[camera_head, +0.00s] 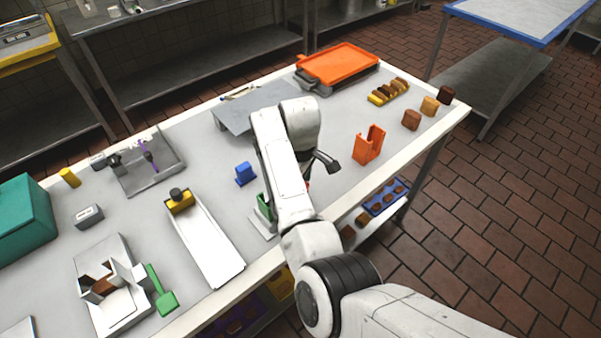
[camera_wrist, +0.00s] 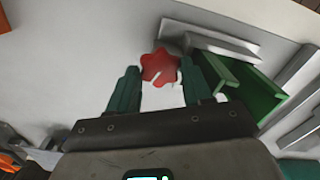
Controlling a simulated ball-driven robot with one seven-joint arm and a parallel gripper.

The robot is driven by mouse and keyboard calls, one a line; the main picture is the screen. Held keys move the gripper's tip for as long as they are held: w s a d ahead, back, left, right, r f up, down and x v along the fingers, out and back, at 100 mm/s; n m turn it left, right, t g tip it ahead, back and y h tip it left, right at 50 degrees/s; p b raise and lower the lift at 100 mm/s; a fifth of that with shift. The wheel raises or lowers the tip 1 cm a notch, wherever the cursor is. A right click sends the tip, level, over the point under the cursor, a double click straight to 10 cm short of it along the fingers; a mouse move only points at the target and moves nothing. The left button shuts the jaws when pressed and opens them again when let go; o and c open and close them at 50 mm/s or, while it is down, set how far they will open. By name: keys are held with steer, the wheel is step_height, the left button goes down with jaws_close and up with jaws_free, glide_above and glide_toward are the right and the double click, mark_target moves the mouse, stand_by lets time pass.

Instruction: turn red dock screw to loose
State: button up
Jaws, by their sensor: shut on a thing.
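The red dock screw (camera_wrist: 160,69) is a lobed red knob, seen in the wrist view between the two dark green fingertips of my gripper (camera_wrist: 162,64). My gripper is shut on it. A pale slanted mark shows on the knob's face. The green dock (camera_wrist: 248,92) stands just right of the right finger in the wrist view. In the head view my arm hides most of the gripper and the screw; only a small bit of red shows beside the arm. The green dock (camera_head: 263,207) is partly visible left of the arm there.
A blue block (camera_head: 245,173) stands left of the arm and an orange holder (camera_head: 369,144) right of it. A long white tray (camera_head: 210,245) lies left of the dock. A grey sloped plate (camera_head: 235,118) and an orange tray (camera_head: 338,64) are farther back.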

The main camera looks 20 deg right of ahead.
steer(key=shift+r+n+p, duration=0.1)
steer(key=shift+n+p, duration=0.6)
steer(key=shift+n, duration=0.4)
steer(key=o, duration=0.8)
steer(key=shift+c, duration=0.2)
